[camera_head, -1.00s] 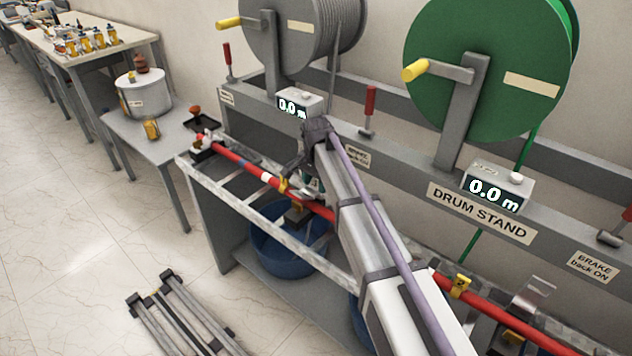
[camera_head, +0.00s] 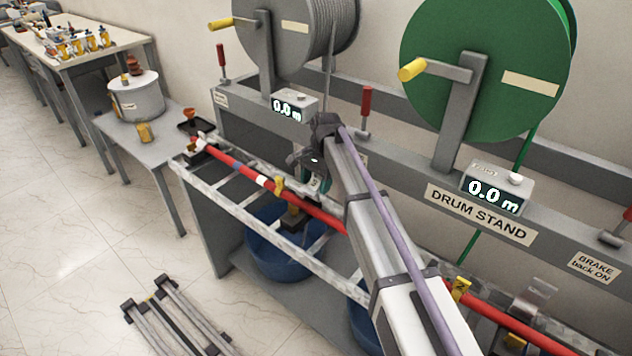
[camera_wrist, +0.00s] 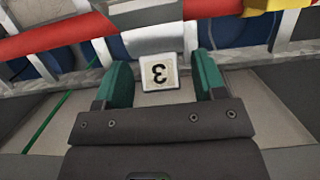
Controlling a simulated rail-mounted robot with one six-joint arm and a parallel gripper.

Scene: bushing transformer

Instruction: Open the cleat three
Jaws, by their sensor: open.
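A white tag marked "3" (camera_wrist: 158,71) shows upside down in the wrist view, between my gripper's two green fingertips (camera_wrist: 163,78). Just beyond it a grey-and-white piece (camera_wrist: 160,40) lies across the red cable (camera_wrist: 55,36); I cannot tell whether it is the cleat's clamp. My gripper is open, with nothing held. In the head view my gripper (camera_head: 314,182) is over the rack beside the red cable (camera_head: 228,163), and my arm hides part of the cable. I cannot make out tag 3 in the head view.
A yellow tag "2" (camera_head: 460,289) and another yellow piece (camera_head: 279,185) sit along the cable. The drum stand (camera_head: 490,228) with grey (camera_head: 290,35) and green (camera_head: 480,75) drums stands behind. A blue tub (camera_head: 275,255) is under the rack. Open floor lies left.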

